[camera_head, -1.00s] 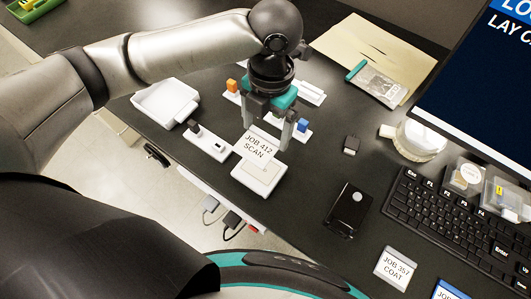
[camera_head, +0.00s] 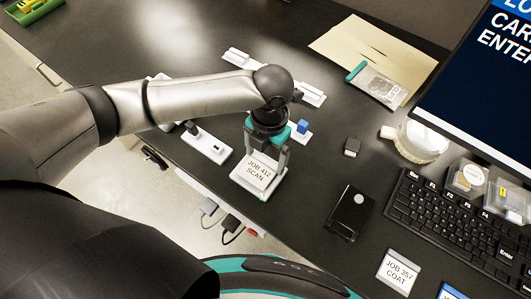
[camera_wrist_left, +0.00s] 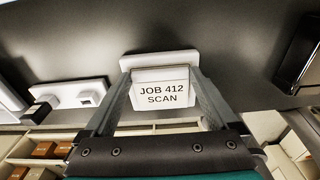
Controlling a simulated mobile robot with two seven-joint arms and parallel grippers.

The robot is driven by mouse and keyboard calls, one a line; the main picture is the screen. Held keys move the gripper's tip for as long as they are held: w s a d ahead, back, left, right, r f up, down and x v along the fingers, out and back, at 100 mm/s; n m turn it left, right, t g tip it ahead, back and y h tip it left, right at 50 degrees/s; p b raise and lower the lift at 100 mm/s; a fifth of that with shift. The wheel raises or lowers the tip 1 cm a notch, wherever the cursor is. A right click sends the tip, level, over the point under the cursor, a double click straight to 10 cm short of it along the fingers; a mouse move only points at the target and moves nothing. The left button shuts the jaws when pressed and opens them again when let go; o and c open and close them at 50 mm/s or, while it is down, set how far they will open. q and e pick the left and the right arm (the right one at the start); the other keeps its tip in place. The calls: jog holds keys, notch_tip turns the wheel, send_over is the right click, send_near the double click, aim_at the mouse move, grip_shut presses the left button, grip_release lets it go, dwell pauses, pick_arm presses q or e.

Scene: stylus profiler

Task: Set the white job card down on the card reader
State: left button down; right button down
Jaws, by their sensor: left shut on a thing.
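The white job card (camera_head: 257,171), printed JOB 412 SCAN, lies over the card reader (camera_head: 246,187), a low white block near the table's front edge. It covers most of the reader's top; I cannot tell whether it fully rests there. My left gripper (camera_head: 267,158) is shut on the card, with a finger at each side. In the left wrist view the card (camera_wrist_left: 162,94) sits between the fingers, and the reader's white back part (camera_wrist_left: 158,59) shows behind it. My right gripper is not in view.
A white switch strip (camera_head: 207,145) lies left of the reader. A black box (camera_head: 350,210) and the keyboard (camera_head: 455,225) are to the right. The JOB 357 COAT card (camera_head: 398,270) lies at lower right. The monitor (camera_head: 480,95) shows partly cut-off text. Bare table lies between reader and black box.

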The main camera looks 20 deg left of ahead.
pick_arm(q)
jog(key=shift+f, duration=0.15)
grip_release()
notch_tip(320, 180, up, 12)
jog(key=shift+w+d+p, duration=0.15)
jog(key=shift+w+p, duration=0.3)
